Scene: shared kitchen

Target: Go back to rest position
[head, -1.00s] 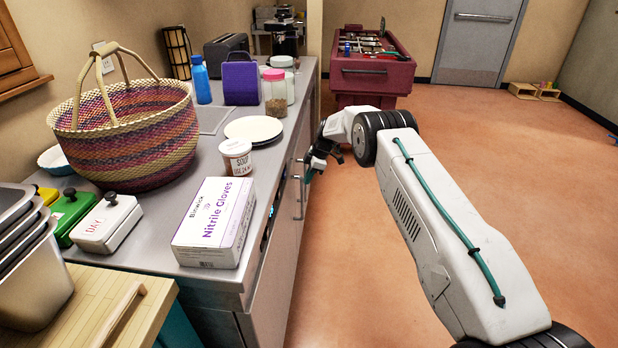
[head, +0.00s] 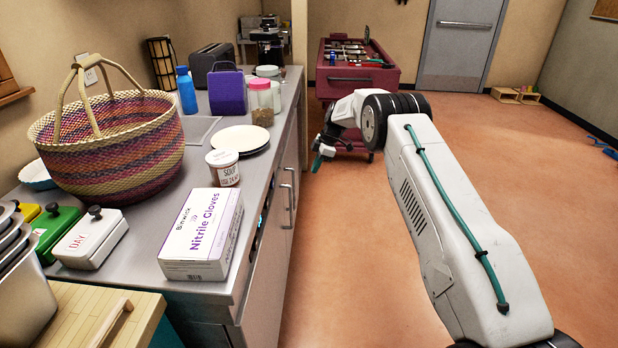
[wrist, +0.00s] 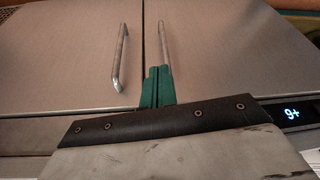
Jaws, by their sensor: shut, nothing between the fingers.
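My gripper (head: 317,162) is in the middle of the head view, low and in front of the counter's right side, pointing down and to the left. Its green fingers are shut with nothing between them. The fingers also show in the wrist view (wrist: 157,87), close together, with cabinet doors (wrist: 75,60) behind them. A door handle (wrist: 121,58) stands left of the fingertips. A second handle (wrist: 165,45) shows just beyond them. In the head view there is a gap between the fingers and the counter front.
The counter (head: 262,190) on the left holds a woven basket (head: 110,155), a nitrile glove box (head: 203,235), a soup tub (head: 223,168), white plates (head: 240,138) and bottles. A red foosball-like table (head: 357,75) stands behind my arm.

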